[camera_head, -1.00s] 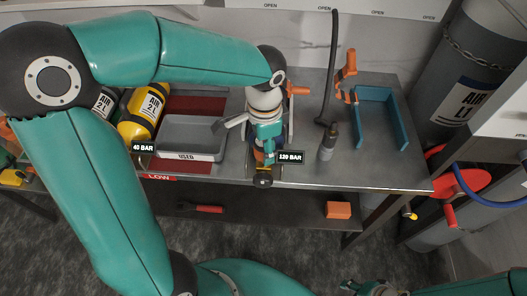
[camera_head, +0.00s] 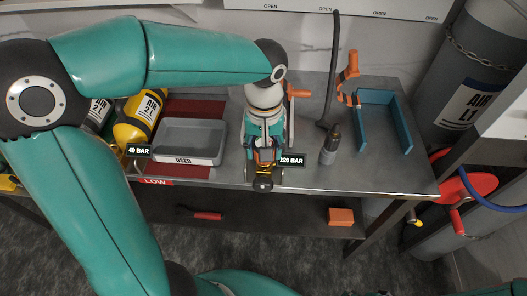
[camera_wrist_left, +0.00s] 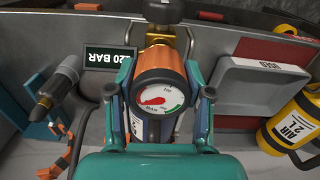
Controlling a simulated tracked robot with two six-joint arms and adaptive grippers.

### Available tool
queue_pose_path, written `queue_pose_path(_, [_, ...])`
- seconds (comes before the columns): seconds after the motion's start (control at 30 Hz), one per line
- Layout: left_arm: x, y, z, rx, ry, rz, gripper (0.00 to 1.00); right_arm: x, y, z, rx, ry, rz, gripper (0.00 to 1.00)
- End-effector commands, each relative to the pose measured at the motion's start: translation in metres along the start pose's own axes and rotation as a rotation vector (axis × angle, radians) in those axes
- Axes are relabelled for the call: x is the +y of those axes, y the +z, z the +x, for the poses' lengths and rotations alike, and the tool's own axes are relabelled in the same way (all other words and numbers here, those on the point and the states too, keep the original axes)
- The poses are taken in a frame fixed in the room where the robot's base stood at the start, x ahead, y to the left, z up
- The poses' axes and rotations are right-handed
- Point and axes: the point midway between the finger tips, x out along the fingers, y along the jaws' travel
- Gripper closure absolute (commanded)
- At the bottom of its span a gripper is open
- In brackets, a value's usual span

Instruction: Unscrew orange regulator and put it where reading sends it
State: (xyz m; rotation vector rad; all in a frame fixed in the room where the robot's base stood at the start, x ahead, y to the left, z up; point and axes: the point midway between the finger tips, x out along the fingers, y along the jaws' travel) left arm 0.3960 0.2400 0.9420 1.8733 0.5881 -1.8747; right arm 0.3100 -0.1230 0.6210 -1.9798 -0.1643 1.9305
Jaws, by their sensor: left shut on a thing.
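The orange regulator (camera_wrist_left: 160,69) is in the middle of the left wrist view, with a round white gauge (camera_wrist_left: 157,97) facing the camera. The dial has a red patch and a green patch; its needle is too small to read surely. A tag beside it (camera_wrist_left: 112,58) reads 120 BAR, partly covered in the head view. My left gripper (camera_wrist_left: 158,88) is shut on the regulator, one finger on each side. In the head view my left gripper (camera_head: 264,150) hides most of the regulator at the bench's front edge. My right gripper is not visible.
A grey tray marked USED (camera_head: 187,160) lies left of the gripper. Yellow AIR 2L cylinder (camera_head: 140,118) with a 40 BAR tag (camera_head: 139,151) is further left. Right are a grey and black tool (camera_head: 330,146), a hanging hose (camera_head: 331,75) and a blue holder (camera_head: 402,125).

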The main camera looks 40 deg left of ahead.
Motion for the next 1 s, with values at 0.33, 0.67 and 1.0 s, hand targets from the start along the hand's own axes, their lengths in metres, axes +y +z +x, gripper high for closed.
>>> queue_pose_path(0.33, [0.000, 0.000, 0.000, -0.001, -0.001, 0.003, 0.23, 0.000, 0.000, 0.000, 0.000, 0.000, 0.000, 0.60])
queue_pose_path(0.67, [0.000, 0.000, -0.001, -0.001, -0.001, 0.098, 0.23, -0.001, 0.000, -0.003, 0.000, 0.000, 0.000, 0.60])
queue_pose_path(1.0, [0.000, 0.000, -0.002, -0.002, -0.002, 0.623, 0.23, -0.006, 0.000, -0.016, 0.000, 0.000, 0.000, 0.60])
